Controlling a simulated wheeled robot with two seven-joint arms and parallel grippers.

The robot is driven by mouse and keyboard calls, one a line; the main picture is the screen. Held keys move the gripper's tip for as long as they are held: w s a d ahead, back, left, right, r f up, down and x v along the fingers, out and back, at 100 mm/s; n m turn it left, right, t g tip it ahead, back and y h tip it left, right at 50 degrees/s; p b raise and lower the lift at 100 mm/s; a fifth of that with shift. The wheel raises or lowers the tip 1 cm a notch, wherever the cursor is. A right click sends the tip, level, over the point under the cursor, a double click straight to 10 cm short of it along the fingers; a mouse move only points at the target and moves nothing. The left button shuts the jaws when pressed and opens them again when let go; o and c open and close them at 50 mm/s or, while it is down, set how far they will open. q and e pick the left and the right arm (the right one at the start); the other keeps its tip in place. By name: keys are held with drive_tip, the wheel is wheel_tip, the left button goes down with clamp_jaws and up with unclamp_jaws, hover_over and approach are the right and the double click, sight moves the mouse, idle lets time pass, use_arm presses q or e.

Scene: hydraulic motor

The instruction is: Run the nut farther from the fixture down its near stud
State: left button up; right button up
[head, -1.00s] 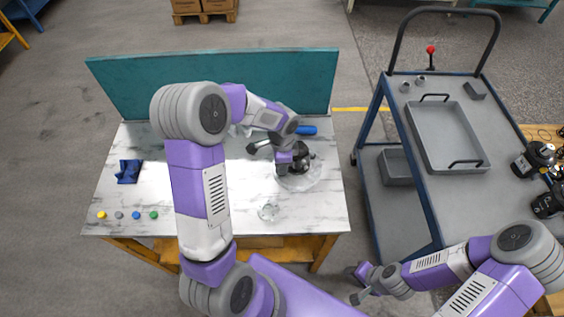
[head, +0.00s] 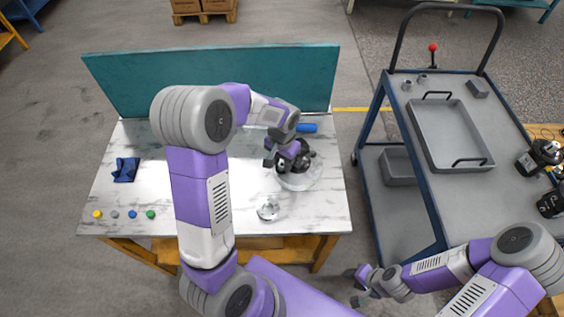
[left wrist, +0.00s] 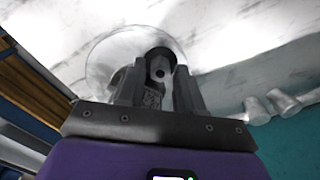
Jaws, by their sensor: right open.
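The dark hydraulic motor (head: 306,158) sits on a pale round fixture (head: 300,183) on the marble-topped table. My left gripper (head: 283,160) is at the motor's left side, pointing down. In the left wrist view its two fingers (left wrist: 157,92) stand either side of a dark round part with a hole in its face (left wrist: 159,65). I cannot tell whether they touch it. The nuts and studs are too small or hidden to tell apart. My right gripper (head: 362,287) is open and empty, low in front of the cart.
A small shiny metal part (head: 268,210) lies in front of the fixture. A blue cylinder (head: 307,128) lies behind it. A teal panel (head: 210,80) bounds the back. A grey cart (head: 432,205) stands right.

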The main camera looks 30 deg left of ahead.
idle(0.7)
use_arm(q)
clamp_jaws()
drive_tip(key=m+p, duration=0.1)
drive_tip(key=m, duration=0.1)
drive_tip(key=shift+m, duration=0.4)
drive_tip(key=m, duration=0.2)
drive_tip(key=shift+m+p, duration=0.3)
